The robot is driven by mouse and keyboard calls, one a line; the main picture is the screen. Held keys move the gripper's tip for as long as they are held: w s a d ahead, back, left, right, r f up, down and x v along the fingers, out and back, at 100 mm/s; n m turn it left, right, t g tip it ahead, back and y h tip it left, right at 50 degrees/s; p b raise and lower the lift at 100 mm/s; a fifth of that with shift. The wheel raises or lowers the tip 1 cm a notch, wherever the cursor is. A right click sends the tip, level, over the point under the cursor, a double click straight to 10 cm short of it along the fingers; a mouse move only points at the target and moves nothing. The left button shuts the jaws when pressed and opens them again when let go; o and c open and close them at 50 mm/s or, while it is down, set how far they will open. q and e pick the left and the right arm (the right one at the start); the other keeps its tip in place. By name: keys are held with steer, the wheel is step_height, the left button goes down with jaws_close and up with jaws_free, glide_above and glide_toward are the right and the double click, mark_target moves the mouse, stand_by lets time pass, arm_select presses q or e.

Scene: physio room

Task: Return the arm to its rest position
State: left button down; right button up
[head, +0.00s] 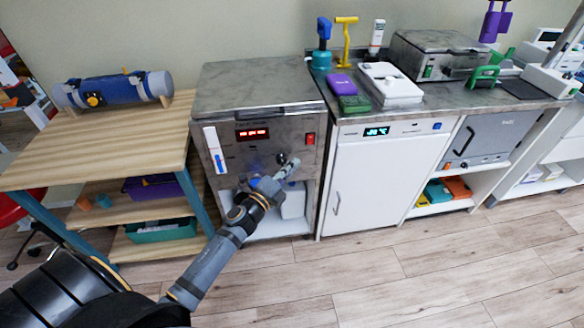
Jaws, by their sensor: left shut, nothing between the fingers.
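My left arm (214,262) comes in from the lower left and reaches forward and up. Its left gripper (290,165) is shut and empty, in front of the lower front panel of the metal cabinet unit (257,88). That unit has a red digital display (253,134) and a red switch (310,138). A dark knob near the fingertips is partly covered; I cannot tell whether the fingers touch it. My right gripper is not in view.
A wooden shelf table (60,154) with a rolled blue mat (115,90) stands at the left. A white cabinet (384,175) stands to the right of the metal unit, under a counter holding several items. The wooden floor (400,275) in front is clear.

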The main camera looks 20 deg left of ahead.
arm_select(q)
steer(key=s+a+f+n+g+y, duration=0.2)
steer(key=a+f+n, duration=0.15)
steer(key=f, duration=0.75)
steer(key=s+a+f+n+g+y, duration=0.2)
steer(key=s+f+n, duration=0.15)
steer(key=f, duration=0.65)
steer(key=s+a+f+n+g+y, duration=0.1)
steer(key=s+f+n+g, duration=0.3)
steer(key=s+f, duration=0.6)
steer(key=s+f+n+g, duration=0.35)
steer(key=s+f, duration=0.45)
steer(key=f, duration=0.5)
steer(key=s+d+f+n+g, duration=0.1)
steer(key=s+f+n+g, duration=0.3)
steer(key=s, duration=0.8)
steer(key=s+d+f+n+g, duration=0.2)
steer(key=s+f, duration=0.3)
steer(key=s, duration=0.6)
step_height(320, 180, up, 13)
steer(key=p, duration=1.3)
steer(key=shift+s+a+h, duration=0.15)
steer(key=shift+s+h, duration=0.05)
steer(key=shift+h, duration=0.1)
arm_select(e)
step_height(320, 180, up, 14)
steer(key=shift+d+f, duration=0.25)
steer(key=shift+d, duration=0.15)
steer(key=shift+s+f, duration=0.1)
